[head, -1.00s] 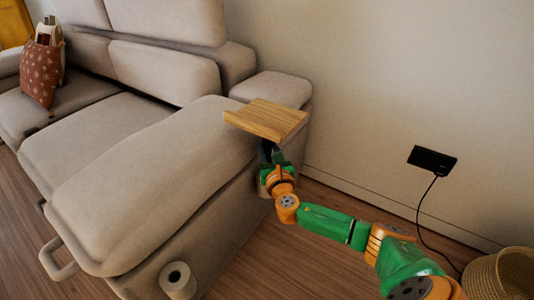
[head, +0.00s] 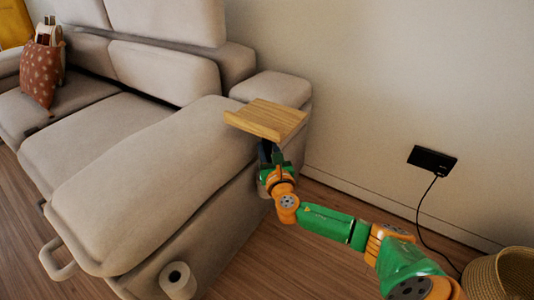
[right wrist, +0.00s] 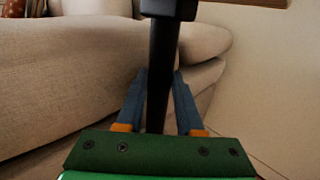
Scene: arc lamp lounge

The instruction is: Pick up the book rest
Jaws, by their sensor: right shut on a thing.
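The book rest has a wooden top (head: 266,119) with a raised front lip, seen in the head view above the near right corner of the sofa's chaise. In the right wrist view its dark post (right wrist: 162,75) runs down between the fingers, and a strip of the wooden top (right wrist: 250,3) shows at the upper edge. My right gripper (right wrist: 160,82) is shut on this post, below the top. In the head view the right gripper (head: 267,155) is partly hidden under the wooden top. The lower end of the post is hidden. My left gripper is not in view.
The beige sofa (head: 140,180) fills the left, close beside my right gripper. A wall with a black socket plate (head: 432,160) and cord stands at right. A woven basket (head: 500,275) is at lower right.

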